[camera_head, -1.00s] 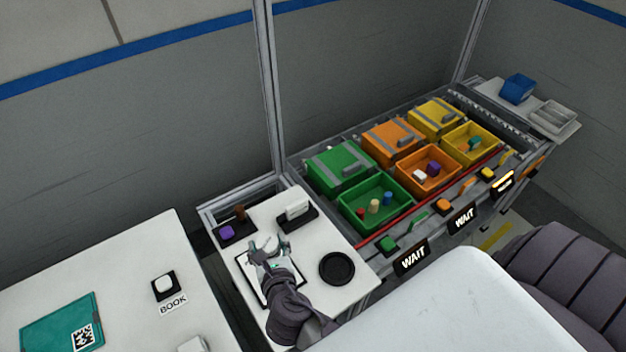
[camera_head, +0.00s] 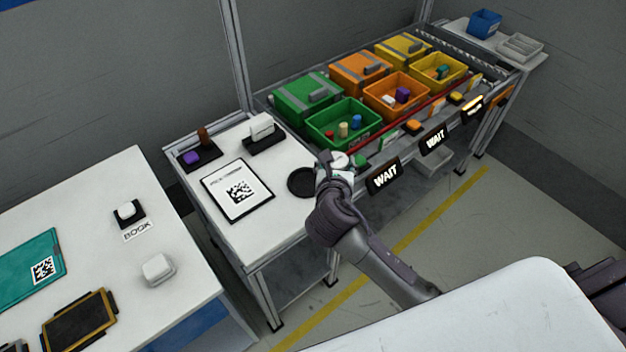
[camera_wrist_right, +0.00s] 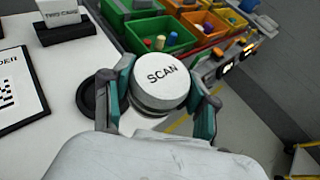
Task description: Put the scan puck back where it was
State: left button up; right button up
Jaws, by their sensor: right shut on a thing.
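The scan puck is a white disc marked SCAN, and it sits between the fingers in the right wrist view (camera_wrist_right: 160,84); its white top also shows in the head view (camera_head: 340,160). My right gripper (camera_wrist_right: 160,98) is shut on it and holds it beside the right edge of the white side table (camera_head: 255,225). A round black holder (camera_head: 300,183) lies on that table just left of the gripper, partly hidden by it. It looks empty in the part that shows. My left gripper is not in view.
A clipboard with a code (camera_head: 238,190), a white card block on a black stand (camera_head: 262,128) and a dark tray with stamps (camera_head: 198,153) share the table. A green bin (camera_head: 343,122) stands behind my gripper. WAIT signs (camera_head: 385,176) line the conveyor's front.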

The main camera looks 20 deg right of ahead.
send_over(306, 184)
notch_tip(306, 184, down, 5)
jog(key=shift+r, duration=0.15)
jog(key=shift+w+f, duration=0.15)
jog(key=shift+f, duration=2)
jog(key=shift+f, duration=0.1)
jog(key=o, duration=1.3)
jog(key=shift+c, duration=0.2)
jog(key=v, duration=1.2)
jog(key=shift+b, duration=0.3)
